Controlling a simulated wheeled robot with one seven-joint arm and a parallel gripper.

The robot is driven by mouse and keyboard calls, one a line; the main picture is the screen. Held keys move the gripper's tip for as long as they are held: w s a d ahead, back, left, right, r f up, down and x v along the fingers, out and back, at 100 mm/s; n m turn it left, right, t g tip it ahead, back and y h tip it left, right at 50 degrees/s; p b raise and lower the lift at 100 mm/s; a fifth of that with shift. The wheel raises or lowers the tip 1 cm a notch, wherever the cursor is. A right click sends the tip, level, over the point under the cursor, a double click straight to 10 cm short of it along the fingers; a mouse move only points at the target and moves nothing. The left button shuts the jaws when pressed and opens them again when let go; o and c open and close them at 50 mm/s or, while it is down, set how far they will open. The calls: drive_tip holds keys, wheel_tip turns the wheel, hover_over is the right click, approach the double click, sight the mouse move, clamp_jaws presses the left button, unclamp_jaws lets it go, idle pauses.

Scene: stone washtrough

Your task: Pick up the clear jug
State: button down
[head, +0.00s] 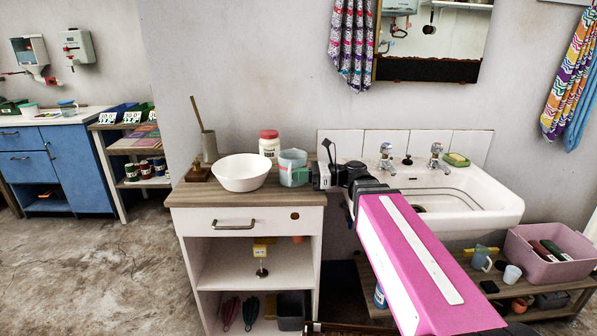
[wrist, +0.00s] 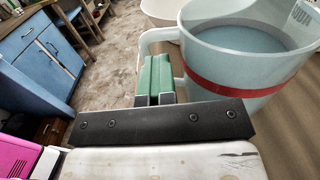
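The clear jug (head: 293,160) is a pale, see-through jug with a red band. It stands upright on the wooden top of the white cabinet, near its right edge. In the wrist view the jug (wrist: 235,55) fills the upper right, with its pale handle (wrist: 146,48) on the left. My gripper (head: 322,177) reaches it from the right. In the wrist view the green finger pads of my gripper (wrist: 156,78) are close together at the handle and look shut on it. The pads hide the handle's lower part and the contact itself.
A white bowl (head: 242,173) stands left of the jug, and a red-lidded jar (head: 269,145) close behind it. A brown pot with a stick (head: 209,146) stands at the back left. The washbasin (head: 470,200) is right of the cabinet (head: 190,193).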

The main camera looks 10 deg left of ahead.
idle(0.4)
drive_tip(key=c, duration=1.4)
unclamp_jaws()
drive_tip(key=shift+c, duration=0.2)
drive_tip(key=shift+d, duration=0.1)
